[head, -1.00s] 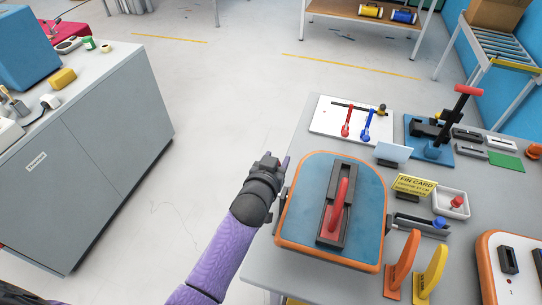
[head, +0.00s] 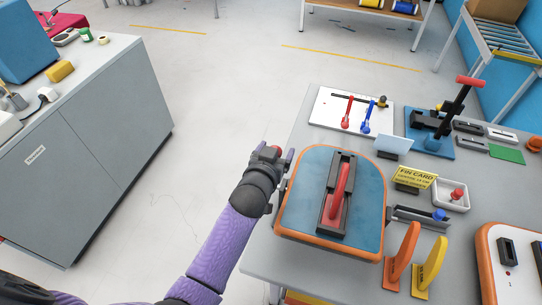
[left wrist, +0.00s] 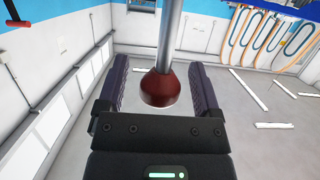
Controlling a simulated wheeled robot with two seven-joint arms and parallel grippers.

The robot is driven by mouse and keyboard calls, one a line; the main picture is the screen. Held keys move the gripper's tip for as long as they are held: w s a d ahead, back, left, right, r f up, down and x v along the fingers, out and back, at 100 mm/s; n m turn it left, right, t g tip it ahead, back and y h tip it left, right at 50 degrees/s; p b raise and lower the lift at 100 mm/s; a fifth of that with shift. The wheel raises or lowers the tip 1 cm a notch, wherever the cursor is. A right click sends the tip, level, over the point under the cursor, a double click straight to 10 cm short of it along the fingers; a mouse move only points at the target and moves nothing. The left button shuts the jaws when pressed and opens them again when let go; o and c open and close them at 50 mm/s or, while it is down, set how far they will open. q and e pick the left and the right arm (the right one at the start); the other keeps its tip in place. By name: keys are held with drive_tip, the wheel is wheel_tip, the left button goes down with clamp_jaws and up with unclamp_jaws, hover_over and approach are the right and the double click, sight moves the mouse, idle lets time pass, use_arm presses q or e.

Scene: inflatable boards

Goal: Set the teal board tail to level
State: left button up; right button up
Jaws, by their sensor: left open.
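The teal board tail (head: 302,200), a blue-teal deck with an orange rim, lies on the grey table. A red fin (head: 342,190) stands in a black box in its middle. My left gripper (head: 277,153) is beyond the board's left edge, near its far left corner. The left wrist view shows its two fingers apart, with a dark red knob (left wrist: 159,88) on a grey rod (left wrist: 169,40) between them. I cannot tell whether the fingers touch the knob, or how it joins the board. The board's tilt is hard to judge. My right gripper is not in view.
An orange fin (head: 402,252) and a yellow fin (head: 429,270) stand right of the board. Behind are a yellow fin card (head: 416,178), a white tray (head: 463,204) and a red-handled press (head: 458,105). Open floor separates the table from a grey cabinet (head: 100,120).

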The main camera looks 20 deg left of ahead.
use_arm(q)
drive_tip(key=p+v, duration=0.1)
drive_tip(key=v, duration=0.7)
drive_tip(key=shift+s+p, duration=0.3)
drive_tip(key=shift+s+r, duration=0.1)
